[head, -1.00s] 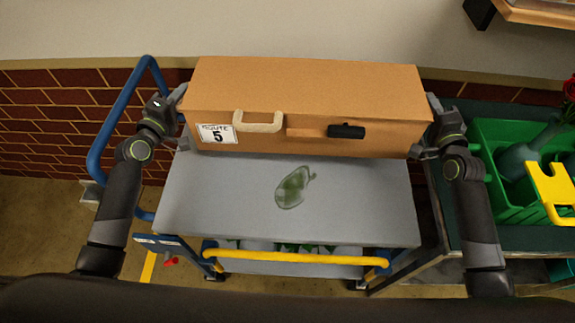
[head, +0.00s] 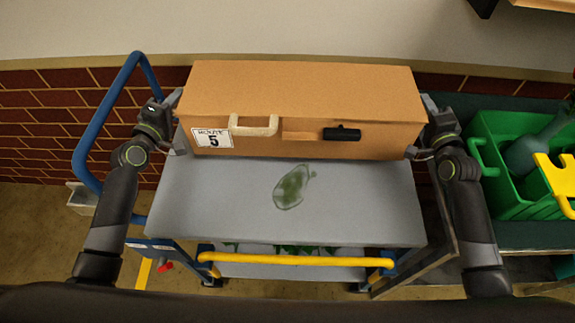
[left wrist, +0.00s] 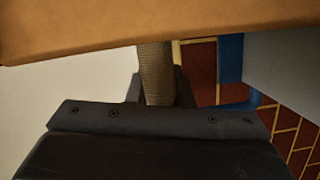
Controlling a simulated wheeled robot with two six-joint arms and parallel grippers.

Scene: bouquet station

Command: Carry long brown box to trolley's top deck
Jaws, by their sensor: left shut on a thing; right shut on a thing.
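The long brown box (head: 300,95) is at the far part of the trolley's grey top deck (head: 235,205) in the head view. It has a "ROUTE 5" label, a pale handle and a black handle on its front. I cannot tell whether its underside touches the deck. My left gripper (head: 173,115) is shut on the box's left end. My right gripper (head: 424,125) is shut on its right end. In the left wrist view the box (left wrist: 150,25) fills the top, with a ribbed tan piece (left wrist: 155,75) below it.
A green wet-looking stain (head: 292,187) marks the deck in front of the box. A blue rail (head: 95,120) rises at left and a yellow bar (head: 295,260) crosses the near side. A green crate (head: 500,150) stands on a dark table at right.

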